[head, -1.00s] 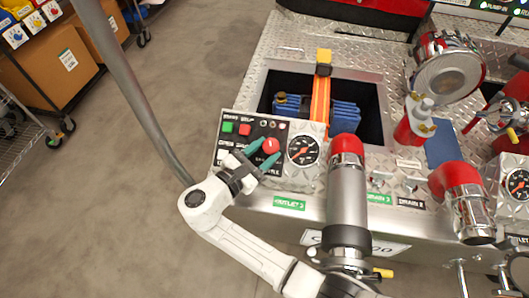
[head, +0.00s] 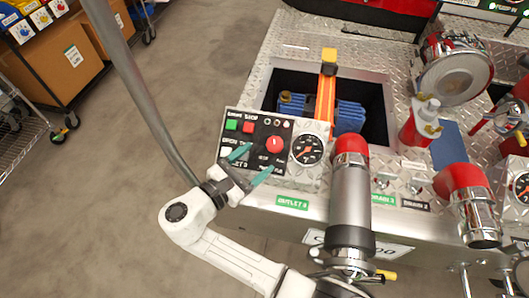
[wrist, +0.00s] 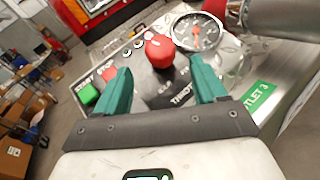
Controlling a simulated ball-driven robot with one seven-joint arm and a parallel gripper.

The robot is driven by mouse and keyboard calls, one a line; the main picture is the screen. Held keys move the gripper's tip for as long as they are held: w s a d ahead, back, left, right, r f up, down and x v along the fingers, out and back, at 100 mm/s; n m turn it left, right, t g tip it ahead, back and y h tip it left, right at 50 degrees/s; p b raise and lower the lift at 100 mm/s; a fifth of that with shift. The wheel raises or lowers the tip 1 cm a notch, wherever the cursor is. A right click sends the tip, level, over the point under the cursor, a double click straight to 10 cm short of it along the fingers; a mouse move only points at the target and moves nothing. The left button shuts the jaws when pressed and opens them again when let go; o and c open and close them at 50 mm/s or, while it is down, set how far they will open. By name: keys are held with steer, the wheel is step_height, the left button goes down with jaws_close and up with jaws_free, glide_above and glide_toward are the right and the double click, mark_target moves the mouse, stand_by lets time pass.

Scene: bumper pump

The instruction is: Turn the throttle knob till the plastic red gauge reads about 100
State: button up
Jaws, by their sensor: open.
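The red round throttle knob (head: 275,145) sits on the black control panel, left of the dial gauge. It also shows in the wrist view (wrist: 160,51), above the "THROTTLE" lettering. The gauge (head: 308,150) has a black face and a red-orange needle; it shows in the wrist view too (wrist: 197,32). Its numbers are too small to read. My gripper (head: 254,163) is open, with green fingers over the lower part of the panel. In the wrist view its fingertips (wrist: 160,75) are apart, with the knob beyond them and nothing between them.
Green start (head: 231,125) and red stop (head: 249,127) buttons sit at the panel's upper left. A red-capped metal pipe (head: 350,190) rises right of the gauge. Behind the panel is a recess (head: 375,100) with a blue machine.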

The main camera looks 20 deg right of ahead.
steer(key=shift+b+v, duration=0.3)
steer(key=shift+v, duration=2.5)
steer(key=shift+a, duration=0.1)
